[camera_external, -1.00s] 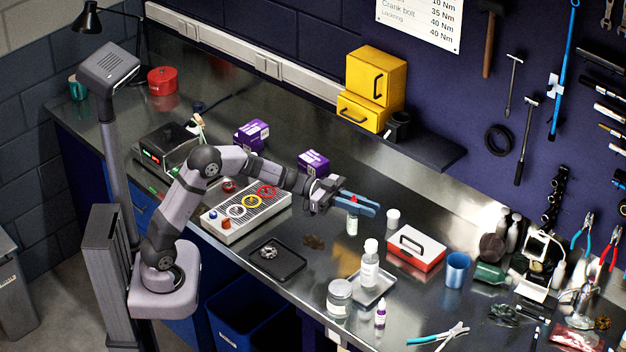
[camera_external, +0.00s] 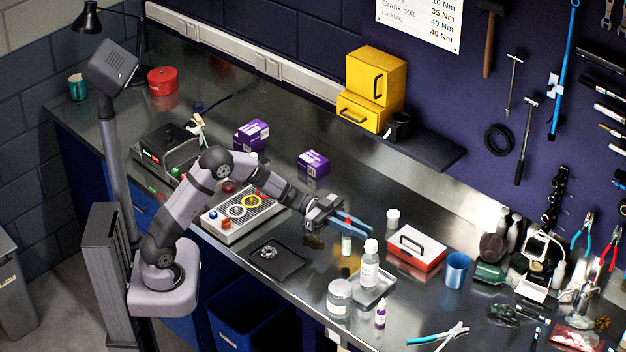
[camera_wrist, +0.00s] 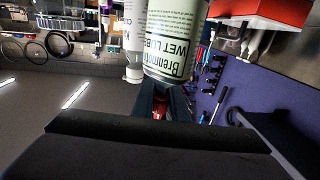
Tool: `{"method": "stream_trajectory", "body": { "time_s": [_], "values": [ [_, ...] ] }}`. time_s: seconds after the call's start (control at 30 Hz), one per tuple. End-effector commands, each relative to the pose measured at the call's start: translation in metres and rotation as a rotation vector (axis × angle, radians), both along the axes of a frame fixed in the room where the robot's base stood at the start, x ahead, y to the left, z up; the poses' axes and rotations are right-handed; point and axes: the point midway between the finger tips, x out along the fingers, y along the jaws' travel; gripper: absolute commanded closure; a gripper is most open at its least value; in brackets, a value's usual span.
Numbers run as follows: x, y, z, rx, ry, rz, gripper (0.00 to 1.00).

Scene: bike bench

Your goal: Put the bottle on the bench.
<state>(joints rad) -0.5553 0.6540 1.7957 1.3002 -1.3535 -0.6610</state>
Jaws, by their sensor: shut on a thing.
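The bottle (camera_external: 347,243) is small, pale, with a green-and-white label and a red cap. It hangs upright below my gripper (camera_external: 350,226), whose blue-tipped fingers are shut around its cap. In the wrist view the bottle (camera_wrist: 175,45) fills the top middle, with lettering on its label, and the red cap shows between the dark fingers of my gripper (camera_wrist: 160,105). The steel bench (camera_external: 310,265) lies beneath it. The bottle's base is close to the bench top; I cannot tell whether it touches.
A tall white-capped bottle (camera_external: 370,266) on a tray (camera_external: 384,287) stands just right of the held bottle. A jar (camera_external: 340,298), a purple-labelled bottle (camera_external: 380,315) and a red-and-white box (camera_external: 416,250) are nearby. A dark tray (camera_external: 290,262) lies to the left.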

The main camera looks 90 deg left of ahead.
Motion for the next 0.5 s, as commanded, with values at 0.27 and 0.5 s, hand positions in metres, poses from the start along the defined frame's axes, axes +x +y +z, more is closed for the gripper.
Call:
{"method": "stream_trajectory", "body": {
  "time_s": [0.27,0.5],
  "values": [
    [0.000,0.000,-0.010,-0.002,0.002,0.001,1.00],
    [0.000,0.000,-0.036,-0.002,0.001,0.001,1.00]
  ]
}}
